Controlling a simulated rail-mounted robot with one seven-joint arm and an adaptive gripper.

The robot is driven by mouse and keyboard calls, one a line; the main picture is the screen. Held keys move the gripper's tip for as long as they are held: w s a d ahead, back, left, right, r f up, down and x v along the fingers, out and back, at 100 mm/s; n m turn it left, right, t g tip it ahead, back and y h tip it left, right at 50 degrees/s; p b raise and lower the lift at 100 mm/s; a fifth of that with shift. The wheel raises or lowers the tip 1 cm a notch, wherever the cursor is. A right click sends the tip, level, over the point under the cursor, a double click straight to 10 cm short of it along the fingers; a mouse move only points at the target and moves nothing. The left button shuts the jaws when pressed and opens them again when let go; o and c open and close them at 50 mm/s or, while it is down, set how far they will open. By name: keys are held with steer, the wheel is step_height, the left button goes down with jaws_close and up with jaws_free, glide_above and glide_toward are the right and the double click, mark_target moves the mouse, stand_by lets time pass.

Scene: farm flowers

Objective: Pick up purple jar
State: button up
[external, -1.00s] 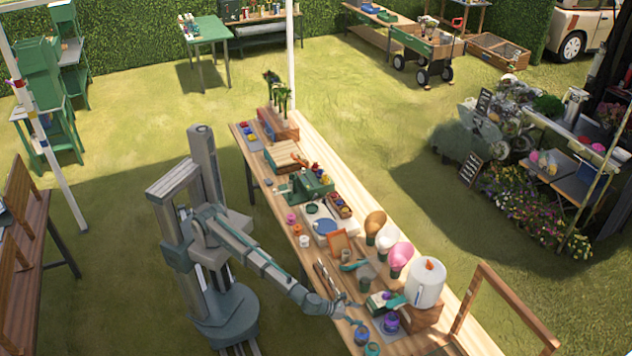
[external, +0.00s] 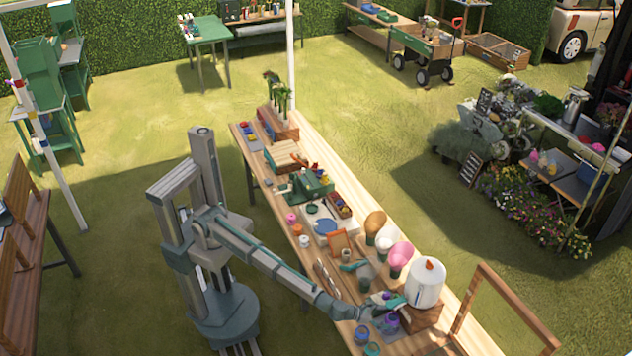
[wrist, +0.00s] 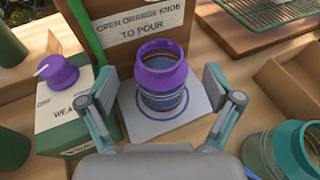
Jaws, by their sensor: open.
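The purple jar (wrist: 162,78) has a purple rim and a clear body with bluish stripes. It stands upright and open-topped on a white pad with a blue ring (wrist: 196,100). In the external view the jar (external: 391,322) is on the table by the white dispenser, partly covered by my arm. My gripper (wrist: 160,84) is open, with one finger to the left of the jar and one to the right. Gaps show between the fingers and the jar. In the external view my gripper (external: 388,309) is over the jar's place; its fingers are hard to make out.
A green-and-white box with a purple knob (wrist: 58,74) is close left of the jar. A wooden block with a pouring sign (wrist: 140,28) stands behind it. A teal-rimmed jar (wrist: 290,148) is at lower right. The white dispenser (external: 426,284) stands on a wooden block.

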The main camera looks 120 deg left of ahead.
mark_target(387, 317)
steer(key=p+x, duration=0.1)
steer(key=x, duration=0.3)
steer(key=shift+s, duration=0.15)
steer(key=c, duration=1.6)
steer(key=shift+r, duration=0.15)
